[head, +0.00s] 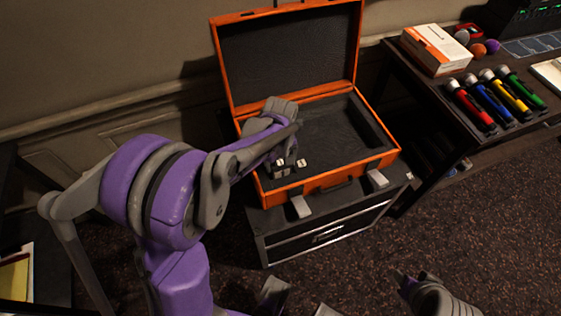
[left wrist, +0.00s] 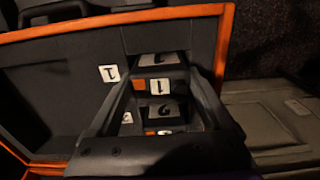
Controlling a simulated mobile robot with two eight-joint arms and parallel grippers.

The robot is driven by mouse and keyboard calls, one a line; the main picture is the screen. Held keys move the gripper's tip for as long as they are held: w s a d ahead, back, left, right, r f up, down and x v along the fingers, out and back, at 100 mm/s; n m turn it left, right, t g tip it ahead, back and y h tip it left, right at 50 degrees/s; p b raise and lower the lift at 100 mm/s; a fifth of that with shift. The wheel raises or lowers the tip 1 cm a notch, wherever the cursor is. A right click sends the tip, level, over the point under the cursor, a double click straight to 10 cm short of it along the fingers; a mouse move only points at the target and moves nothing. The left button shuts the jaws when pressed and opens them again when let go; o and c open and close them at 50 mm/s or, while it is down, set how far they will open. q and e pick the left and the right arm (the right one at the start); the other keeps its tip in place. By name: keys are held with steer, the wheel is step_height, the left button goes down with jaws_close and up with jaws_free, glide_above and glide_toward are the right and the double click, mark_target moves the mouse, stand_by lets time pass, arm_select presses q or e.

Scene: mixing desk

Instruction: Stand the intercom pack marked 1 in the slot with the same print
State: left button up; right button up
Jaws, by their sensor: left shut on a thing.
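The open orange case (head: 329,183) with a dark lining stands on a cabinet. My left gripper (left wrist: 160,84) reaches down into the case's near left part. It is shut on the intercom pack marked 1 (left wrist: 158,86), which shows an orange patch beside its white label. A white print 1 (left wrist: 108,73) lies on the dark lining just left of the pack. A second pack, marked 2 (left wrist: 160,111), stands beside it, closer to the wrist. I cannot tell how deep the held pack sits. In the head view my arm partly hides the packs. My right gripper (head: 402,279) is low at the right, its fingers unclear.
The case's raised lid (head: 288,57) stands behind the left arm. The case's right part is empty. Open carpet lies in front of the cabinet (head: 327,235).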

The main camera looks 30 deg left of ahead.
arm_select(q)
steer(key=shift+f, duration=0.2)
steer(key=o, duration=1.5)
step_height(320, 180, up, 11)
steer(key=p, duration=0.1)
steer(key=s+d+r+m+t+p, duration=0.1)
steer(key=s+d+m+p, duration=0.1)
steer(key=s, duration=0.3)
steer(key=s+d+r+m+t+p, duration=0.1)
steer(key=s+d+r+m+t, duration=0.1)
steer(key=s+m, duration=0.2)
steer(key=s+d+r+m+t+p, duration=0.1)
steer(key=s+d+m+t+p, duration=0.1)
steer(key=s+m, duration=0.2)
steer(key=shift+s+d+r+p, duration=0.15)
steer(key=shift+s+d+p, duration=0.05)
steer(key=shift+s, duration=0.45)
steer(key=shift+s+d+r+p, duration=0.1)
steer(key=shift+s+d+p, duration=0.1)
steer(key=shift+s, duration=0.4)
